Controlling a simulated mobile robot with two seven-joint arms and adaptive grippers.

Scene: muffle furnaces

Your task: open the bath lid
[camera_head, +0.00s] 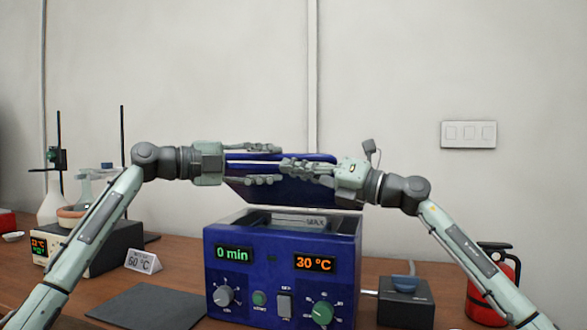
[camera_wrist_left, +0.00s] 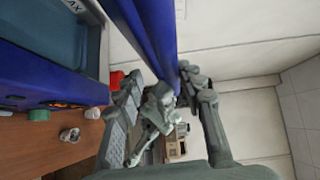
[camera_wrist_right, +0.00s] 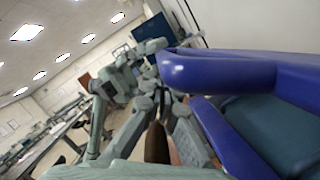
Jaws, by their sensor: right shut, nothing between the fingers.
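The blue bath (camera_head: 283,265) stands on the bench, its displays reading 0 min and 30 °C. Its blue lid (camera_head: 290,190) is raised and tilted above the open basin, whose MAX mark shows. The lid also shows in the left wrist view (camera_wrist_left: 152,35) and the right wrist view (camera_wrist_right: 220,72). My left gripper (camera_head: 272,164) is open at the lid's left side, one finger above the lid's upper edge and one below; contact is unclear. My right gripper (camera_head: 284,168) is shut and empty, in front of the lid's upper right part. The grippers overlap the lid and hide parts of it.
A dark mat (camera_head: 150,308) lies left of the bath, with a 60 °C sign (camera_head: 143,261) and a heater with glassware (camera_head: 115,245) behind. A small dark device (camera_head: 405,300) and a red extinguisher (camera_head: 492,285) stand to the right.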

